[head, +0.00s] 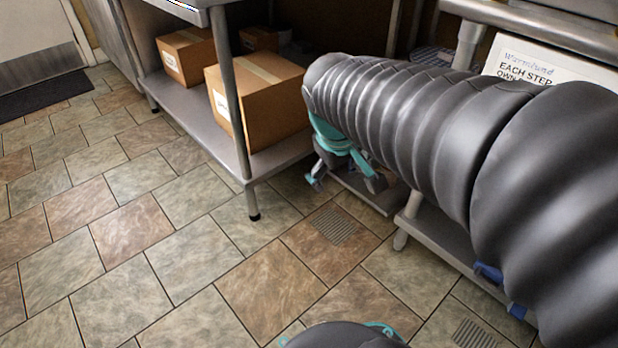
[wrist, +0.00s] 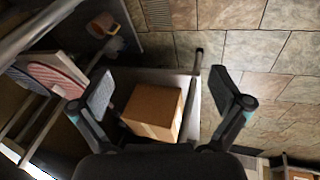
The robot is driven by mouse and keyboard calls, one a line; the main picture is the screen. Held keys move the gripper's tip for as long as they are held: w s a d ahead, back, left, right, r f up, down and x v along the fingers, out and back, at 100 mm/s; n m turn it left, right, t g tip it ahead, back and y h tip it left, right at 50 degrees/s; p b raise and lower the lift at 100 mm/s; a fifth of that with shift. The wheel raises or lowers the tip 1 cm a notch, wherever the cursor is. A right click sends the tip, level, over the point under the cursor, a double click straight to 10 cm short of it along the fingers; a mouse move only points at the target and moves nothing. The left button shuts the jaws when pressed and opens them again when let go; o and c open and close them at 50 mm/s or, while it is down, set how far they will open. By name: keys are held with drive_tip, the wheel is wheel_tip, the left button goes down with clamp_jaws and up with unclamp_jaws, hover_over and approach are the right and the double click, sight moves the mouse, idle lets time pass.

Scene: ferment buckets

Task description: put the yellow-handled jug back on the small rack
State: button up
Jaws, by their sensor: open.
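My gripper (head: 345,184) hangs low beside the shelving in the head view, partly behind my arm. In the wrist view my gripper (wrist: 163,78) is open, with nothing between its fingers. A small orange and pale object (wrist: 102,25) shows at the upper left of the wrist view, apart from the fingers. It is too small and dim to tell whether it is the yellow-handled jug. A low metal shelf (head: 365,192) lies behind and below my gripper in the head view. I cannot tell whether it is the small rack.
Cardboard boxes (head: 262,92) sit on the lower shelf of a metal table (head: 215,108). A sign (head: 530,72) stands at the right. Blue parts (head: 488,271) show beneath my arm. A red and white item (wrist: 58,76) is at left in the wrist view. The tiled floor (head: 130,235) is clear.

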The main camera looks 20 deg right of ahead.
drive_tip(key=s+a+m+t+y, duration=0.2)
drive_tip(key=s+a, duration=0.4)
drive_tip(key=s, duration=0.2)
drive_tip(key=shift+s+a+f+m+y, duration=0.2)
drive_tip(key=shift+s+m+y, duration=0.1)
drive_tip(key=shift+y, duration=0.1)
drive_tip(key=shift+d, duration=0.1)
wheel_tip(320, 180, up, 5)
drive_tip(key=p, duration=0.4)
drive_tip(key=shift+f+p, duration=0.15)
drive_tip(key=shift+p, duration=0.2)
